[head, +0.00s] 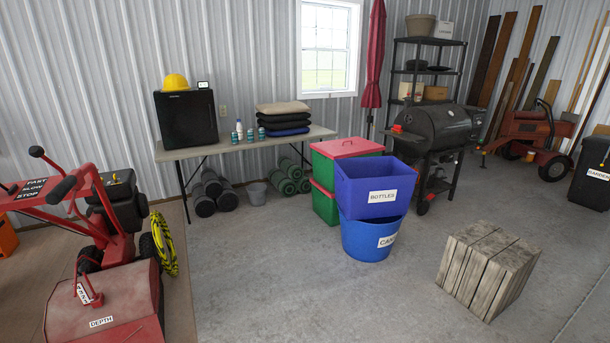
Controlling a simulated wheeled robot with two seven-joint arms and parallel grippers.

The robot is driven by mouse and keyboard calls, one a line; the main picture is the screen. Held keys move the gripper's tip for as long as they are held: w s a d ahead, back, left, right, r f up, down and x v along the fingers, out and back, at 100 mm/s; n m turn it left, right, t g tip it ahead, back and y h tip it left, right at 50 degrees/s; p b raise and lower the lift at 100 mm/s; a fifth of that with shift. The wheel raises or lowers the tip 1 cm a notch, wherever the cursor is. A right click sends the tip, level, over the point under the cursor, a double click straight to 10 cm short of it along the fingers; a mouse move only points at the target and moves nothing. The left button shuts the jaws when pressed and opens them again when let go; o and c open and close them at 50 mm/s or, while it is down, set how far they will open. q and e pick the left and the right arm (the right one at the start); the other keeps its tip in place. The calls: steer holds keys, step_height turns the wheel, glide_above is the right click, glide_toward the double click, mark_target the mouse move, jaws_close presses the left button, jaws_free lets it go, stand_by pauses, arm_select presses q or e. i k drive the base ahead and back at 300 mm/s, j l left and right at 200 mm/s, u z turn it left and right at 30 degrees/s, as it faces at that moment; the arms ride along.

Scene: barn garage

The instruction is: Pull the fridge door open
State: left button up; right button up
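A small black fridge (187,118) stands upright on the left end of a long table (235,145) against the back wall. Its dark front faces toward me and its door looks closed. I cannot make out a handle at this distance. A yellow hard hat (175,82) and a small white device (203,85) rest on top of the fridge. Neither of my grippers shows in the head view.
Several cans and bottles (239,131) stand right of the fridge, beside stacked cushions (283,115). A red machine (105,300) occupies the left foreground. Blue bins (370,215) and a wooden crate (488,268) stand right. The concrete floor (255,265) between is clear.

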mark_target(186, 118)
steer(key=i+l+z, duration=0.1)
steer(key=i, duration=2.45)
steer(key=i+l+u, duration=0.1)
steer(key=i+u, duration=0.25)
steer(key=i, duration=0.2)
steer(key=i+l+u, duration=0.3)
steer(key=i, duration=0.25)
steer(key=i+l+u, duration=0.35)
steer(key=i, duration=0.2)
